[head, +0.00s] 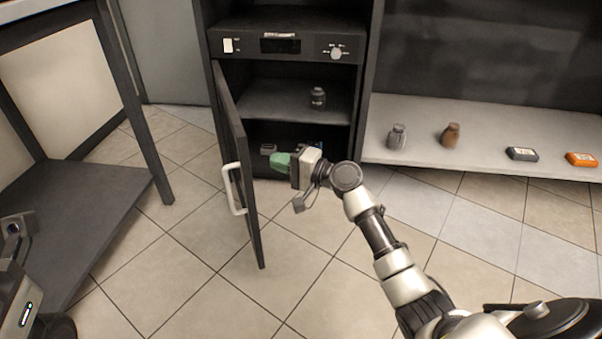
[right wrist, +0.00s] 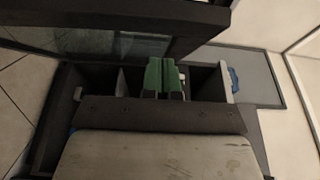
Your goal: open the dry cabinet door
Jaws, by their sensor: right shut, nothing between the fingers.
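The dry cabinet (head: 288,48) is dark, with a control panel on top. Its door (head: 240,165) is hinged at the left and stands wide open, swung out towards me. A white bar handle (head: 233,189) is on the door's outer face. My right gripper (head: 277,160) has green fingertips and is in front of the lower opening, to the right of the door, apart from the handle. In the right wrist view the green fingers (right wrist: 162,76) are together with nothing between them. My left gripper's fingers do not show.
A small dark jar (head: 317,97) stands on the cabinet's inner shelf. To the right, a light shelf (head: 490,160) bears a grey bottle (head: 396,137), a brown bottle (head: 450,135), a dark box (head: 522,154) and an orange box (head: 581,159). A dark table (head: 85,200) is at left. Tiled floor is clear between.

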